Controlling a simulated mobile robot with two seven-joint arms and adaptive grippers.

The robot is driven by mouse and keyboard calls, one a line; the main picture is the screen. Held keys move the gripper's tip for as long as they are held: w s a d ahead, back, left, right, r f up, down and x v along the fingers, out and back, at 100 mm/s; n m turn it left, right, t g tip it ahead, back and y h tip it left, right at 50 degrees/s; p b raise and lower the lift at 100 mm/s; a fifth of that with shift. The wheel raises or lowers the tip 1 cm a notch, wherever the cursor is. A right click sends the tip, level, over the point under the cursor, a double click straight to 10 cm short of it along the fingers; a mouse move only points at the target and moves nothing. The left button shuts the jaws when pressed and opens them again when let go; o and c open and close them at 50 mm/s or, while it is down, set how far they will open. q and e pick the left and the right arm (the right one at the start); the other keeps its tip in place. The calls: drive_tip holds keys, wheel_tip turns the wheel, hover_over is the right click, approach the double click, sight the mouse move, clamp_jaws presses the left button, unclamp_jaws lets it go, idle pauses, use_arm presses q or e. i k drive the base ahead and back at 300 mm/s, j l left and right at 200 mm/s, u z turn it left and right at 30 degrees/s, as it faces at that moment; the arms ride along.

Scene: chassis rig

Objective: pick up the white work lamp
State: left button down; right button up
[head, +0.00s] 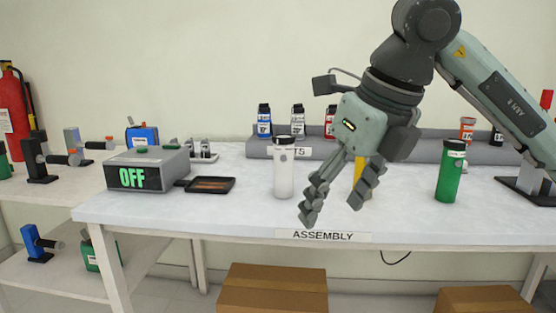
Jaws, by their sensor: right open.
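A white cylinder with a dark cap (284,178), which looks like the white work lamp, stands upright on the white assembly table (240,215), left of the middle. A smaller white item with a dark top (298,123) stands on the grey rack behind. My right gripper (334,205) is open and empty, pointing down over the table's front edge. Its fingers are just right of the white cylinder and seem apart from it. My left gripper is not in view.
A green cylinder (450,173) stands at the right. A grey box reading OFF (148,170) and a dark tray (210,185) stand at the left. The grey rack (395,146) holds several small coloured items. Cardboard boxes (272,290) are below.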

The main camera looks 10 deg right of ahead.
sight(283, 171)
drive_tip(key=i, duration=1)
